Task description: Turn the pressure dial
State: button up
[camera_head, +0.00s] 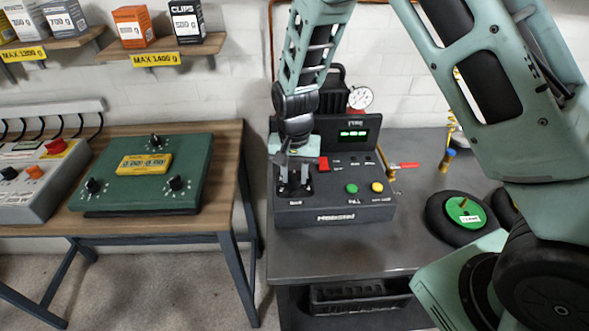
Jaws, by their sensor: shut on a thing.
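A dark grey console (335,215) stands on the grey workbench, with a display (354,134) showing green digits. My gripper (294,174) points down at the left part of its top panel. It is shut on the dark pressure dial (294,188) there. The fingers and wrist hide most of the dial, so its pointer cannot be read. A red switch (323,163), a green button (351,188) and a yellow button (377,187) lie to the right of my gripper, apart from it.
A round white gauge (361,98) stands behind the console. A red-handled valve (404,166) is at its right. A black tyre-like ring (440,222) lies further right. A wooden table (225,165) at the left holds a green panel (140,193) with knobs.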

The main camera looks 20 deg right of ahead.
aim_at(294, 175)
jog(key=m+p, duration=0.2)
jog(key=m, duration=0.3)
jog(key=shift+w+r, duration=0.1)
jog(key=shift+r, duration=0.05)
jog(key=shift+m, duration=0.4)
jog(key=o, duration=1)
jog(key=shift+c, duration=0.2)
notch_tip(294, 175, up, 17)
jog(key=shift+b, duration=0.35)
jog(key=shift+r, duration=0.1)
